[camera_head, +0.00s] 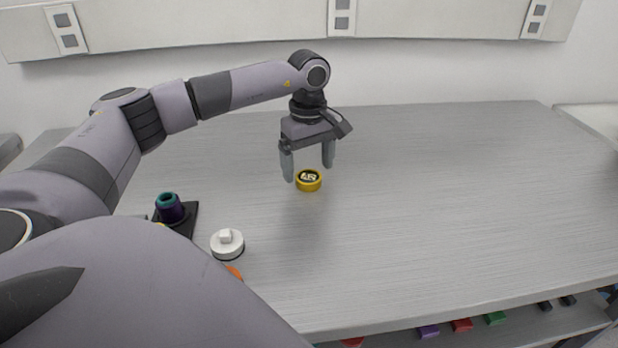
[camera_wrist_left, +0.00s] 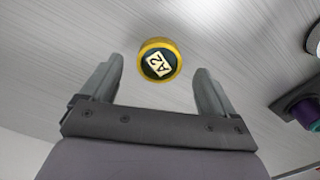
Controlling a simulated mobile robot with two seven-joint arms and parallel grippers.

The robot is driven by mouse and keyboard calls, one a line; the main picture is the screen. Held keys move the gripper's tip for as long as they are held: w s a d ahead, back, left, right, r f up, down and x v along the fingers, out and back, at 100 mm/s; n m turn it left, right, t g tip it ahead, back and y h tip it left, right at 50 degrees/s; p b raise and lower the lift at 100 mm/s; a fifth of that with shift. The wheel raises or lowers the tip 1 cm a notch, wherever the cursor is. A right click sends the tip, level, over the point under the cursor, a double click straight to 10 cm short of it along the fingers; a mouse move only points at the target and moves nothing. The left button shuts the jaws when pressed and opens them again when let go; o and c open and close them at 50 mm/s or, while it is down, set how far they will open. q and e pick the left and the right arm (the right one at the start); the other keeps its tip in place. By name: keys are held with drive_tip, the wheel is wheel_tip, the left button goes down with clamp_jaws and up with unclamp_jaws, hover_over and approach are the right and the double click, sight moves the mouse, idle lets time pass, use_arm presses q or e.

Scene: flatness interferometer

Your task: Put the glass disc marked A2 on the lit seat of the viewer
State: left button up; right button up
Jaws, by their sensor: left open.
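The disc marked A2 (camera_head: 309,180) lies flat on the table, with a yellow rim and a dark face bearing a pale label. No lit seat is visible. My right gripper is not in view.
A white round piece with a square knob (camera_head: 227,243) stands on the table at the front left. An orange thing (camera_head: 234,271) is partly hidden by my arm. Coloured blocks (camera_head: 461,325) sit on a shelf below the front edge. The table's middle and right are clear.

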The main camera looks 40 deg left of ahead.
use_arm(q)
drive_tip(key=shift+f, duration=1.15)
drive_tip(key=c, duration=1.3)
